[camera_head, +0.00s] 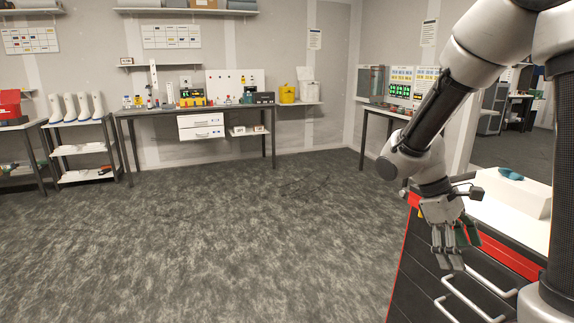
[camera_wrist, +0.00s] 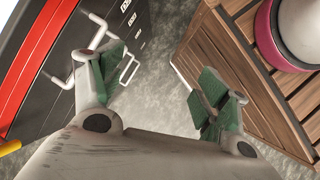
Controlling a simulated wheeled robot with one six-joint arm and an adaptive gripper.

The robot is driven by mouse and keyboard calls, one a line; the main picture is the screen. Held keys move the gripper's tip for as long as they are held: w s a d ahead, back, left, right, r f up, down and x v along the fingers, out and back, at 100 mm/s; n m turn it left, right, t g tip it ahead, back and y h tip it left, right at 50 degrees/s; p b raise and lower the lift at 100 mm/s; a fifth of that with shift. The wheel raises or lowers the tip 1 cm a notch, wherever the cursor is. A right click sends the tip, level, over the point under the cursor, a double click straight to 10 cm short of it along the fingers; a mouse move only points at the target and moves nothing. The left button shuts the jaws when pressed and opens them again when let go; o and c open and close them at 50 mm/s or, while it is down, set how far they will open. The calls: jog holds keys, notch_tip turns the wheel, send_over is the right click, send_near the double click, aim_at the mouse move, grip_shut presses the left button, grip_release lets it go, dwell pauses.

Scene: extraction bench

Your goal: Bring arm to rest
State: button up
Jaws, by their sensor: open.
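My gripper (camera_head: 449,259) hangs from my arm at the right of the head view, fingers pointing down, in front of a dark drawer cabinet (camera_head: 428,275) with a red top edge. In the wrist view my gripper (camera_wrist: 158,92) has its two green-padded fingers spread apart. Nothing is between them; carpet shows through the gap. In the wrist view the cabinet's drawer handles (camera_wrist: 85,52) lie close behind the left finger. I cannot tell whether they touch.
A slatted wooden surface (camera_wrist: 238,75) is right of the fingers in the wrist view. A white box (camera_head: 510,196) with a teal item (camera_head: 510,174) stands on the cabinet. A workbench (camera_head: 150,112) and shelf rack (camera_head: 85,148) line the back wall. The carpet (camera_head: 230,240) is clear.

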jog(key=s+a+r+m+t+y, duration=0.1)
jog(key=s+r+m+t+y, duration=0.3)
jog(key=r, duration=0.9)
jog(key=s+m+t, duration=0.3)
jog(key=s+t, duration=0.1)
jog(key=s, duration=0.1)
jog(key=shift+s+a+r+y, duration=0.2)
jog(key=shift+s+y, duration=0.2)
dwell(0.6)
